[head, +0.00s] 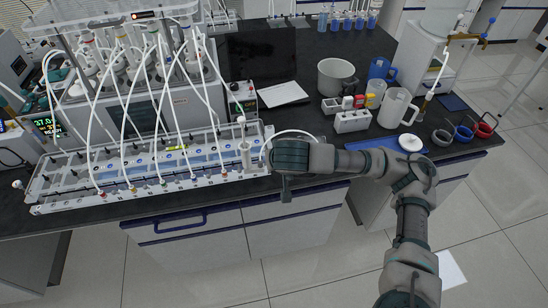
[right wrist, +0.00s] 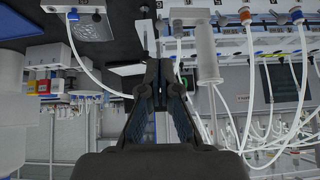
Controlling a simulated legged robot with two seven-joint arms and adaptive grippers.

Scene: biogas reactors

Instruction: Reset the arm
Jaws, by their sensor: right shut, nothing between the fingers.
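My right arm (head: 412,215) reaches in from the lower right of the head view, bent at the elbow. Its wrist end is over the front edge of the bench, beside the right end of the reactor's long clear rack (head: 150,168). My right gripper (right wrist: 160,66) is shut and empty in the right wrist view, its dark fingers together. A white cylinder (right wrist: 207,55) and a thin white tube stand close beside the fingers there; I cannot tell whether they touch. In the head view the fingertips are hidden by the wrist. My left gripper is out of view.
White hoses loop over the rack.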

